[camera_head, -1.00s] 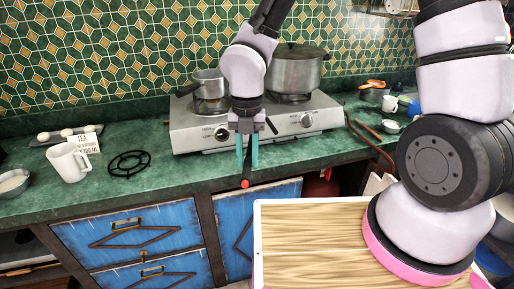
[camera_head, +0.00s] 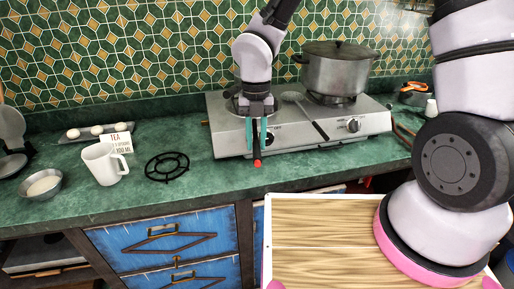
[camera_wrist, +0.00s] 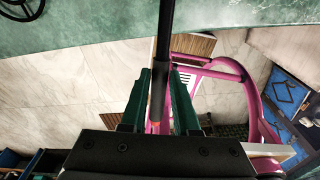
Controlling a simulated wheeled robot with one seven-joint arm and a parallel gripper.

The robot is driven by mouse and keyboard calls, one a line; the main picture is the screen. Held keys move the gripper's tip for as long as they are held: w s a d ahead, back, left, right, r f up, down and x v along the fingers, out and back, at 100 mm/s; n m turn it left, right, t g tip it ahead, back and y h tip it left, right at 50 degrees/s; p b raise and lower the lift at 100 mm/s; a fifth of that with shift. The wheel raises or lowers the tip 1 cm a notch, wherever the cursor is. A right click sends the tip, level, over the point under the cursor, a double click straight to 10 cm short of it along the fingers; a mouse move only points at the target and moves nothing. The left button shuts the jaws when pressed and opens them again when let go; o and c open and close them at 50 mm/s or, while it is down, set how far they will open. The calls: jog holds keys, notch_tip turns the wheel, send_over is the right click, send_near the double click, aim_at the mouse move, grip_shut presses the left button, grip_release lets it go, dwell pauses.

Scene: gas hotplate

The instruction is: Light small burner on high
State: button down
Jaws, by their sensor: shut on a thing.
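The two-burner gas hotplate (camera_head: 225,141) stands on the green counter. Its right knob (camera_head: 353,125) is visible. The left knob (camera_head: 272,138) is partly hidden behind my gripper. The left burner (camera_head: 233,101) is mostly hidden by my arm; I cannot see a flame. My gripper (camera_head: 257,142) points down in front of the hotplate's left part. It is shut on a thin dark rod with a red end (camera_head: 257,163), perhaps a lighter. In the wrist view the dark rod (camera_wrist: 163,40) runs upward from between the teal fingers (camera_wrist: 155,105).
A large lidded pot (camera_head: 335,72) stands on the right burner. A black ring grate (camera_head: 167,167), white mug (camera_head: 100,163), tea card (camera_head: 117,141) and small bowl (camera_head: 43,184) are on the counter at left. Blue drawers (camera_head: 150,235) are below.

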aim_at(259, 155)
jog(key=w, duration=1.1)
jog(key=shift+w+a+f, duration=0.15)
jog(key=shift+a+f, duration=0.15)
jog(key=shift+a, duration=0.05)
jog(key=shift+w, duration=0.1)
jog(key=shift+w, duration=0.5)
jog(key=shift+s, duration=0.7)
jog(key=s, duration=0.5)
jog(key=s+r, duration=0.1)
jog(key=s, duration=0.5)
jog(key=s+d+r, duration=0.1)
jog(key=s, duration=0.4)
jog(key=shift+s+d+r, duration=0.1)
jog(key=shift+s, duration=0.4)
jog(key=shift+d, duration=0.15)
